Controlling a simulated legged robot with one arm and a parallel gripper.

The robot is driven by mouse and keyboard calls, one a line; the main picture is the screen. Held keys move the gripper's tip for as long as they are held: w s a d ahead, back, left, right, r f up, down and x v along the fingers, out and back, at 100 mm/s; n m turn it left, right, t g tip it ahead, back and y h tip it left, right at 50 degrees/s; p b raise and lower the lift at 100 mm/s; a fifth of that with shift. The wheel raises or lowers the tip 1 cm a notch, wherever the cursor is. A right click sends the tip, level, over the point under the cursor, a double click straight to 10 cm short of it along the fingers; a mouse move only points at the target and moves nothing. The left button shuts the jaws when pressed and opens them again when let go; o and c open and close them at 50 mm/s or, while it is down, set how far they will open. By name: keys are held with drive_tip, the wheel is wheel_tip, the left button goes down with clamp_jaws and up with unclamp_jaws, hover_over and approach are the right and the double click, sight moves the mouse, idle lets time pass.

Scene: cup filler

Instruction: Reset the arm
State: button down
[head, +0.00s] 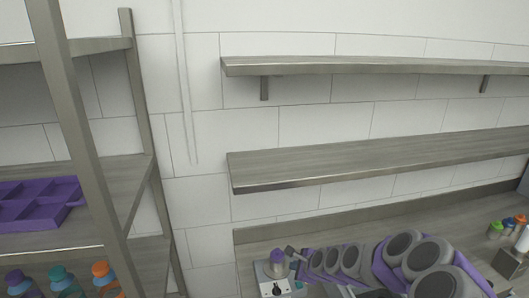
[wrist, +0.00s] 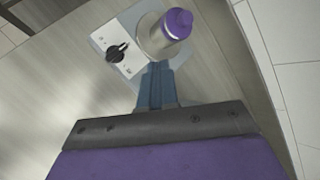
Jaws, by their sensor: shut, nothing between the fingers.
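My gripper (wrist: 157,72) is shut with nothing between its fingers. In the wrist view its fingertips point at the cup filler. In the head view my arm reaches in from the lower right and the gripper (head: 291,251) is at the filler's upper right. The cup filler (wrist: 109,37) is a pale box with a black knob; it also shows in the head view (head: 266,279). A light cup with a purple lid (wrist: 176,25) stands at the filler, just beyond my fingertips. It also shows in the head view (head: 277,258). I cannot tell whether the fingertips touch it.
A metal counter (head: 352,230) runs along the tiled wall, with two wall shelves (head: 370,157) above it. Several small coloured-top bottles (head: 496,229) stand at the counter's right. A rack at left holds a purple divided tray (head: 38,203) and bottles (head: 60,279) with coloured caps.

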drive_tip(key=s+a+r+n+g, duration=0.25)
drive_tip(key=s+r+n, duration=0.3)
drive_tip(key=s, duration=0.35)
drive_tip(key=s+a+r+n+g, duration=0.2)
drive_tip(key=s+a+r+n, duration=0.1)
drive_tip(key=s+r+n, duration=0.4)
drive_tip(key=s+d+r+n+g+h, duration=0.1)
drive_tip(key=s+d+n, duration=0.1)
drive_tip(key=s, duration=0.8)
drive_tip(key=s+d+r+n+g+h, duration=0.1)
drive_tip(key=s+d+n+g, duration=0.1)
drive_tip(key=s, duration=0.8)
drive_tip(key=s+d+n+g+h+b, duration=0.1)
drive_tip(key=s+d+n+g+h, duration=0.1)
drive_tip(key=s, duration=0.8)
drive_tip(key=shift+s+d+r+n, duration=0.15)
drive_tip(key=shift+d+r+n, duration=0.25)
drive_tip(key=shift+d+n, duration=0.5)
